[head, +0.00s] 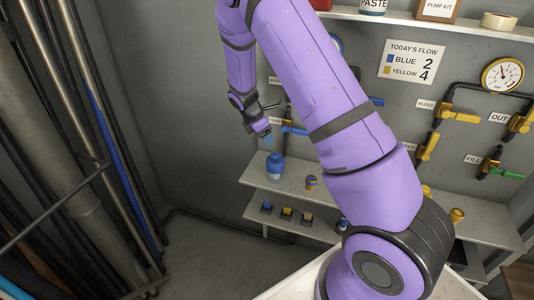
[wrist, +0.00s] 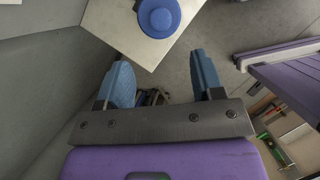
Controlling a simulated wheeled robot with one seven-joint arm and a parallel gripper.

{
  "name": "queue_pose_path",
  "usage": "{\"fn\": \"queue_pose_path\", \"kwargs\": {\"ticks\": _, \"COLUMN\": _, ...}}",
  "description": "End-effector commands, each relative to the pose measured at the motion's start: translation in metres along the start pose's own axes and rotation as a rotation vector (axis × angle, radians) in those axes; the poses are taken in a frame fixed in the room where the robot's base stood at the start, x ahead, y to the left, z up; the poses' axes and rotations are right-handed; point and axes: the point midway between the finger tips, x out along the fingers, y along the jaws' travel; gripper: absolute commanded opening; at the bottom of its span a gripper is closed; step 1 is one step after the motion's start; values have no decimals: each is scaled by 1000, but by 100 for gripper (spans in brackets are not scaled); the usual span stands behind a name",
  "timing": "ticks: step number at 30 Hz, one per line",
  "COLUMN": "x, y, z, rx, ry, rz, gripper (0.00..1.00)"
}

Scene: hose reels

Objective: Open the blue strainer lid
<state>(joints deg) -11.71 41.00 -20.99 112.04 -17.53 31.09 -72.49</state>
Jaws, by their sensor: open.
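The blue strainer (head: 275,170) stands upright at the left end of the upper shelf, a rounded body with a narrower blue top. In the wrist view its round blue lid (wrist: 160,17) shows from above at the top edge, cut off a little. The lid appears seated on the strainer. My gripper (wrist: 163,75) is open and empty, with its two blue fingers apart and the lid beyond their tips. In the head view my gripper (head: 265,134) hangs above the strainer, apart from it.
Several small fittings (head: 287,214) sit on the lower shelf. Valves and a gauge (head: 502,75) line the wall at right. Pipes (head: 100,130) stand at left. Free room lies left of the shelf.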

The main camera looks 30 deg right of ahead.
Motion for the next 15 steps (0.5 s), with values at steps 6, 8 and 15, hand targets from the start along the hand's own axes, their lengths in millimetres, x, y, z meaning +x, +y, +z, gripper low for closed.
{"fn": "queue_pose_path", "kwargs": {"ticks": 6, "x": 34, "y": -1, "z": 0, "rx": 2, "ry": -1, "rz": -4, "gripper": 61}}
{"fn": "queue_pose_path", "kwargs": {"ticks": 8, "x": 45, "y": -1, "z": 0, "rx": 2, "ry": -1, "rz": -4, "gripper": 61}}
{"fn": "queue_pose_path", "kwargs": {"ticks": 15, "x": 82, "y": -1, "z": 0, "rx": 3, "ry": 0, "rz": -2, "gripper": 61}}
